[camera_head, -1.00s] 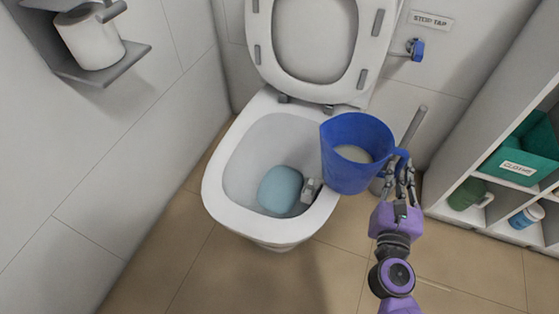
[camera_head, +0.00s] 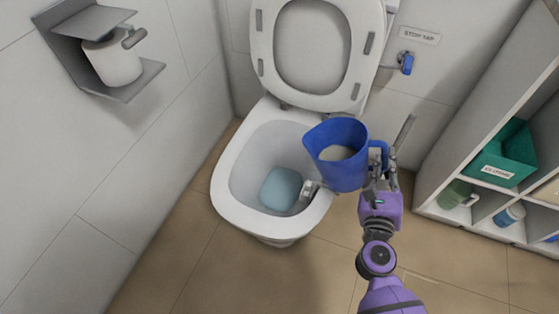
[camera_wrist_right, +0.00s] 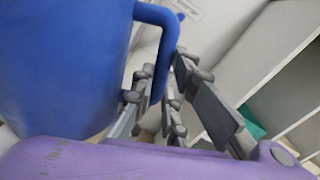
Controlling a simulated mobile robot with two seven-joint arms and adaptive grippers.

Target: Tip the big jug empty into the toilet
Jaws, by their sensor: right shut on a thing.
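The big blue jug (camera_head: 343,172) is held near the right rim of the toilet bowl, its spout side turned left over the bowl. It leans slightly left and pale contents show inside. My right gripper (camera_head: 381,165) is shut on the jug's handle. The right wrist view shows the jug (camera_wrist_right: 65,70) close up, with the fingers (camera_wrist_right: 165,100) at its handle. The toilet (camera_head: 222,205) has its lid and seat raised and bluish water at the bottom of the bowl. My left gripper is not in view.
A toilet roll holder (camera_head: 130,85) is on the left wall. A stop tap (camera_head: 407,62) is on the back wall. A grey brush handle (camera_head: 404,132) stands behind my right gripper. Shelves (camera_head: 435,180) at right hold a teal box (camera_head: 508,150), a green jug (camera_head: 453,193) and a blue-white container (camera_head: 509,215).

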